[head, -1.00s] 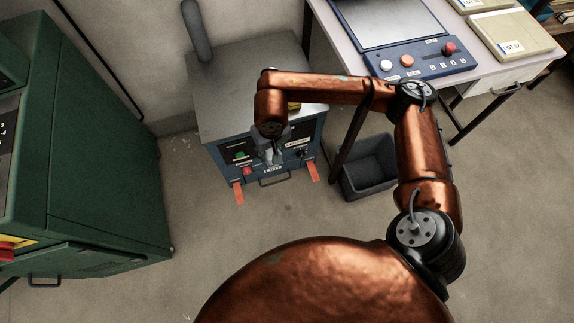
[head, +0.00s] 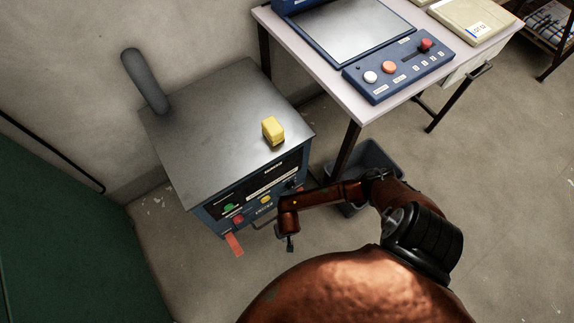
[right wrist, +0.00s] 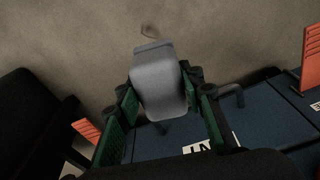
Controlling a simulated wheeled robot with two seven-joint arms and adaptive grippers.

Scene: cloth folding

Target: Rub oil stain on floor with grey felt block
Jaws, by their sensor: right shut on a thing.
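The grey felt block (right wrist: 158,85) shows in the right wrist view between the green-padded fingers of my right gripper (right wrist: 160,105), which is shut on it. In the head view my right gripper (head: 289,243) points down in front of the blue machine; the block is too small or hidden to make out there. A gap between block and floor cannot be judged. My left gripper is not in view.
The blue machine (head: 183,147) with a grey metal top stands close behind my right gripper, with a yellow block (head: 272,130) on top. A dark bin (head: 375,157) sits beside it under the table (head: 333,92). Open floor (head: 500,200) lies to the right.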

